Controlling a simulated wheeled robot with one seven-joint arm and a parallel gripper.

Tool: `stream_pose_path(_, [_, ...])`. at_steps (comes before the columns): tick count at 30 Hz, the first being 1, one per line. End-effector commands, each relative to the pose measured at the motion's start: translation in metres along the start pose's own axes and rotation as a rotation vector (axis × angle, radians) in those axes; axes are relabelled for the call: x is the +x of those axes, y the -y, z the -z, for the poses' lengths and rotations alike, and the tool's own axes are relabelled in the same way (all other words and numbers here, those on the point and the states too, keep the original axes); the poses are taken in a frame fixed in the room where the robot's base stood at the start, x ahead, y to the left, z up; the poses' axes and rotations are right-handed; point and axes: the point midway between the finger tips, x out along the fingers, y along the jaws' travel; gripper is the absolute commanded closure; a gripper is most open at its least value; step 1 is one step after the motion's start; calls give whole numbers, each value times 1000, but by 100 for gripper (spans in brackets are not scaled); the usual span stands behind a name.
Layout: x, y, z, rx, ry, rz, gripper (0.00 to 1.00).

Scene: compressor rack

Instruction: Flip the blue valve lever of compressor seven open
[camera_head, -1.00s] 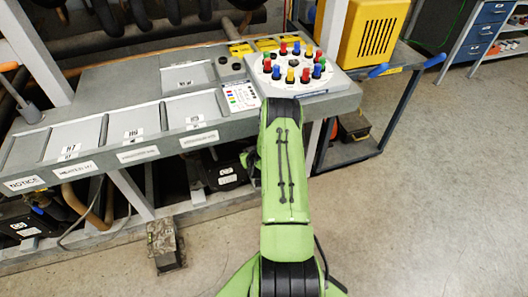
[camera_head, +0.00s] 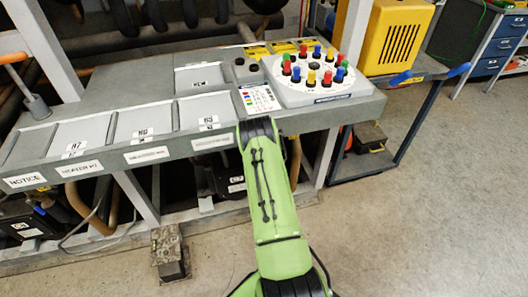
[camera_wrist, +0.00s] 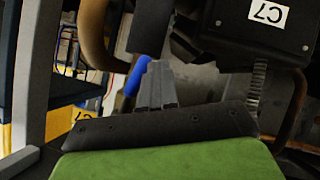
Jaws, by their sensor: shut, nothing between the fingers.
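A blue lever (camera_wrist: 136,76) shows in the wrist view, right beside my gripper (camera_wrist: 160,68) on its left side. I cannot tell whether they touch. My gripper is shut and empty. The black compressor with a C7 label (camera_wrist: 268,14) is at the upper right of the wrist view, its label upside down. In the head view a dark compressor (camera_head: 228,172) sits under the rack's bench, partly behind my arm. My gripper and the blue lever are hidden there.
The grey bench (camera_head: 105,98) overhangs the compressors. A brown pipe (camera_wrist: 93,35) and a corrugated hose (camera_wrist: 257,85) flank my gripper. A cart (camera_head: 415,110) stands right of the rack.

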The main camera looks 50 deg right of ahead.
Motion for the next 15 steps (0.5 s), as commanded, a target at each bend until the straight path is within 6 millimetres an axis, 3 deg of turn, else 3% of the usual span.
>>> stream_pose_path(15, [6, -9, -10, -2, 2, -2, 100])
